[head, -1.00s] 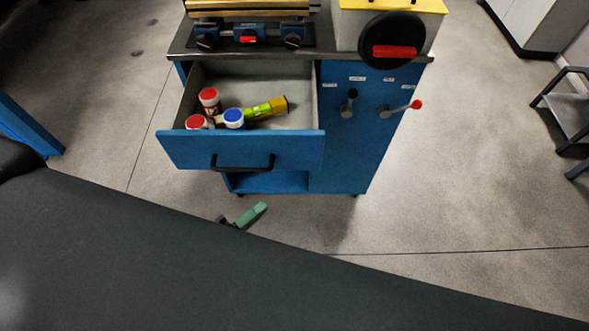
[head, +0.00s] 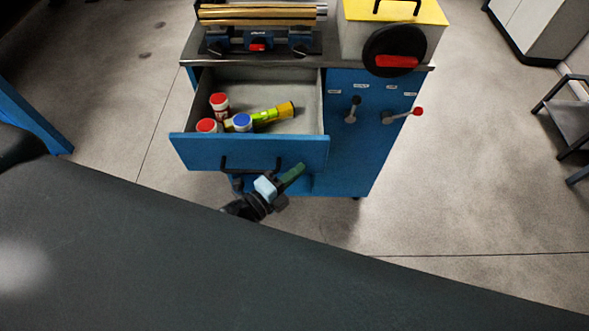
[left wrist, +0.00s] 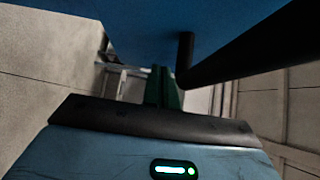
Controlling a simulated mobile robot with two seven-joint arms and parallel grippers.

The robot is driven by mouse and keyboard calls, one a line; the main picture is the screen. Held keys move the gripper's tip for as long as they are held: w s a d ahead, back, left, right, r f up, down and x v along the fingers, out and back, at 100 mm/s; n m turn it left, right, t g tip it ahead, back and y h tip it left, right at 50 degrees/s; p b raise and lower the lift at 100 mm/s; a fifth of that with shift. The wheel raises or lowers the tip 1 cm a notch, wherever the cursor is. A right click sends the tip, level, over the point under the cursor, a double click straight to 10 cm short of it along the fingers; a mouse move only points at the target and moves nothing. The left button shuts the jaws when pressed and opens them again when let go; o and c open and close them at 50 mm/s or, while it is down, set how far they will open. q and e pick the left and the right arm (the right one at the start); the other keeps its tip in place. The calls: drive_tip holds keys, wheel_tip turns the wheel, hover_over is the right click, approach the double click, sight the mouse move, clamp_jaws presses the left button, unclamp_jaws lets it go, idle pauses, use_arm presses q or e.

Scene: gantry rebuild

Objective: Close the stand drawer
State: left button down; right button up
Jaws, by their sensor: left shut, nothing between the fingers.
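The blue stand (head: 352,150) has its drawer (head: 252,152) pulled out, with a black bar handle (head: 235,172) on its front. In the drawer lie white jars with red lids (head: 219,102), a jar with a blue lid (head: 242,122) and a yellow-green tube (head: 262,117). My left gripper (head: 291,176) is shut and empty, its green fingers just below and in front of the drawer's front edge, right of the handle. In the left wrist view the shut green fingers (left wrist: 162,88) point under the blue drawer front (left wrist: 150,25), with the handle (left wrist: 240,50) close by at right. Contact cannot be told. My right gripper is not in view.
On the stand top are a clamping fixture with brass bars (head: 258,15) and a yellow-topped box (head: 394,12) with a black disc. Two levers (head: 405,116) stick out of the stand's right side. A metal stool (head: 570,115) stands at right.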

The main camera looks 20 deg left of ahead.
use_arm(q)
drive_tip(key=shift+w, duration=0.3)
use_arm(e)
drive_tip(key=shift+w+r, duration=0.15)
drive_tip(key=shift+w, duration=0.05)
